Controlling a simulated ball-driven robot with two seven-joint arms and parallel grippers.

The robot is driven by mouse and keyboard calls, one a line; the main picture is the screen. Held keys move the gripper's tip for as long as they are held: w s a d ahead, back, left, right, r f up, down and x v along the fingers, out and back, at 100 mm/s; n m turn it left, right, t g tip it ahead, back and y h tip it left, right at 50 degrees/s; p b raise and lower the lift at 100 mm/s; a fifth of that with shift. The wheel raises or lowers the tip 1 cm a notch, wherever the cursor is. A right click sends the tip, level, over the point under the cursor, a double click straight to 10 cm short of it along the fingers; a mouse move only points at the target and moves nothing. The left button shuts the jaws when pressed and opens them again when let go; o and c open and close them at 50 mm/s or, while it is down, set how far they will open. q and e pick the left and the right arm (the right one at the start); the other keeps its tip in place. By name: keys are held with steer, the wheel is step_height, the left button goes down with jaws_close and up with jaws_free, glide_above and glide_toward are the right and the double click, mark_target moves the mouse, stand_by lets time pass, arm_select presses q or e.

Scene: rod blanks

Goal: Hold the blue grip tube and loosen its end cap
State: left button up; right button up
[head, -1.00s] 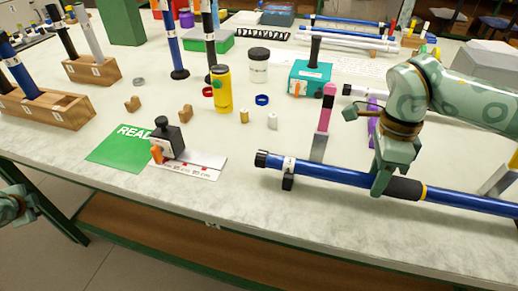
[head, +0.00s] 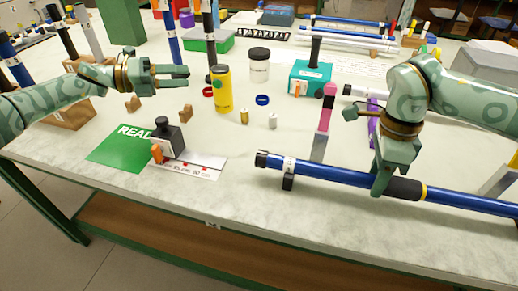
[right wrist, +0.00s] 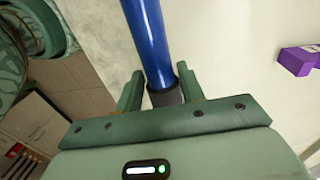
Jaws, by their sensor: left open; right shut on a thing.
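The blue grip tube (head: 337,172) lies across the front right of the table, with a black grip sleeve and a yellow ring (head: 424,193) on it. Its dark end cap (head: 261,158) is at the left end, with a white label beside it. My right gripper (head: 382,183) is shut on the tube near the black sleeve; the right wrist view shows the tube (right wrist: 147,40) between its fingers (right wrist: 160,92). My left gripper (head: 172,77) is open and empty above the table at the left, well away from the end cap.
A black block with an orange tab (head: 168,138) stands by a white ruler strip (head: 190,168) and a green READ sheet (head: 122,147). A yellow bottle (head: 222,90) and a pink-topped upright stand (head: 325,120) are nearby.

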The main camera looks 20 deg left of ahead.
arm_select(q)
steer(key=s+d+m+g, duration=0.1)
steer(key=d+m+g, duration=0.4)
steer(key=d, duration=0.4)
steer(key=m+g+y, duration=0.7)
steer(key=m+y, duration=0.5)
steer(key=y, duration=0.2)
glide_toward(259, 151)
steer(key=x, duration=1)
steer(key=shift+c, duration=0.4)
steer(key=c, duration=0.9)
